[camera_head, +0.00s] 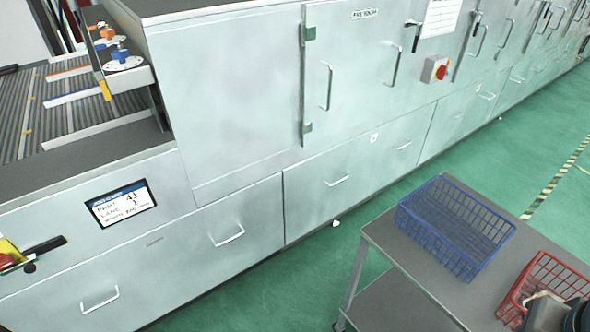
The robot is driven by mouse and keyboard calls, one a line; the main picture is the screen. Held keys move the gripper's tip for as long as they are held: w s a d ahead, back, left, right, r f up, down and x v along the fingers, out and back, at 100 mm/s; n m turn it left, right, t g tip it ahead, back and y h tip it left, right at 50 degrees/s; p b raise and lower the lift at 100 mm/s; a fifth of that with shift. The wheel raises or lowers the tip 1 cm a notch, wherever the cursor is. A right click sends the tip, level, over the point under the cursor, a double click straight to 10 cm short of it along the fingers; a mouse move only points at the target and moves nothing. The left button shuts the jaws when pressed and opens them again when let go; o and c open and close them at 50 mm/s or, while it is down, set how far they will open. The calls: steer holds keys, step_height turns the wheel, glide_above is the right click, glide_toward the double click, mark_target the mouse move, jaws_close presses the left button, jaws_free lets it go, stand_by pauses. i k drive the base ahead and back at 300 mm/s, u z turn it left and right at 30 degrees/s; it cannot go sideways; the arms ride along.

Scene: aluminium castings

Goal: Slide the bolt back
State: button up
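No bolt can be made out for certain. A small black lever-like fitting (414,36) sits on the grey cabinet front, right of the labelled cabinet door (350,75). This door looks shut and has an upright bar handle (327,87) and two greenish hinges on its left edge. A similar dark fitting (476,22) is farther right. My gripper's fingers are not in view. A pale and black rounded part at the bottom right corner is cut off, and I cannot tell what it is.
A grey table (385,262) stands at the lower right with a blue wire basket (457,228) and a red wire basket (548,282). A red switch on a grey box (436,69) juts from the cabinets.

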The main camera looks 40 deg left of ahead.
mark_target(27, 261)
steer(key=u, duration=3)
steer(key=i, duration=1.25)
steer(key=u, duration=0.1)
